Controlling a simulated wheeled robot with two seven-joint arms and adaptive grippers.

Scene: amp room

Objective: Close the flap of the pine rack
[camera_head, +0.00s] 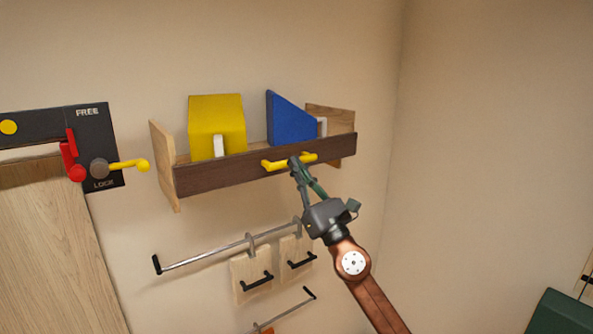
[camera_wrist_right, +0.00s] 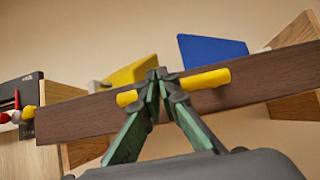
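The pine rack (camera_head: 162,165) is a wall shelf with pale wooden side panels. Its flap (camera_head: 225,174) is a dark brown board along the front, standing roughly upright; it also shows in the right wrist view (camera_wrist_right: 80,118). A yellow bar handle (camera_head: 275,166) is on the flap and shows in the wrist view (camera_wrist_right: 208,80). My right gripper (camera_head: 298,164) reaches up from below, and its dark green fingers (camera_wrist_right: 160,82) come together around the middle of the handle. The fingers hide that part of the handle. My left gripper is not in view.
A yellow block (camera_head: 215,118) and a blue sloped block (camera_head: 290,120) sit in the rack. Below is a metal rail (camera_head: 205,257) with hanging boards (camera_head: 250,275). A latch panel (camera_head: 95,140) with red and yellow levers is at left. The right wall is bare.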

